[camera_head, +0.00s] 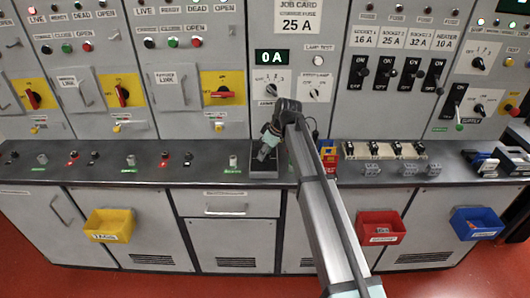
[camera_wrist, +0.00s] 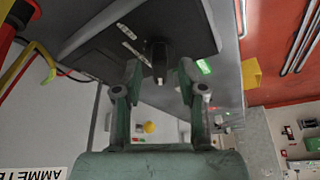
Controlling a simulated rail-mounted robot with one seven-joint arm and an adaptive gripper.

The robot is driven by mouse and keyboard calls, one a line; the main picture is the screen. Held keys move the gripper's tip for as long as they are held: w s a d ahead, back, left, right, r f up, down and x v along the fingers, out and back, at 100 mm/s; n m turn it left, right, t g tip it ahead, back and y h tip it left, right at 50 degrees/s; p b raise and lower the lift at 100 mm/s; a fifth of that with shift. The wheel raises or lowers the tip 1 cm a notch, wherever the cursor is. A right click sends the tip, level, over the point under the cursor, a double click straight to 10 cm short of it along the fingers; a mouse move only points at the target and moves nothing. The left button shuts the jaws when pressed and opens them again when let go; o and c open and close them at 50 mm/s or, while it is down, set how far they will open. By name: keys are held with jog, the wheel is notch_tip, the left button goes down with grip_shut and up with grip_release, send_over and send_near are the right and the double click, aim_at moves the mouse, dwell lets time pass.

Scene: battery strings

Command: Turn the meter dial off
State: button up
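The ammeter panel has a green "0 A" readout (camera_head: 272,57) and a small dial (camera_head: 270,90) below it. An "AMMETE…" label (camera_wrist: 33,172) shows cut off in the wrist view. On the bench under my gripper (camera_head: 268,150) is a dark flat box (camera_head: 265,174), partly hidden by the gripper. In the wrist view this seems to be the dark plate (camera_wrist: 100,45) with white labels and an upright black knob (camera_wrist: 158,55). My gripper (camera_wrist: 158,80) is open, its fingers on either side of the knob's line. I cannot tell whether they touch it.
Fuse holders (camera_head: 384,149) lie farther right on the bench. Yellow (camera_head: 108,226), red (camera_head: 381,228) and blue (camera_head: 476,224) bins hang on the front. The bench to the left holds small knobs and lamps.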

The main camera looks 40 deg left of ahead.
jog(key=v, duration=1.2)
dwell(0.4)
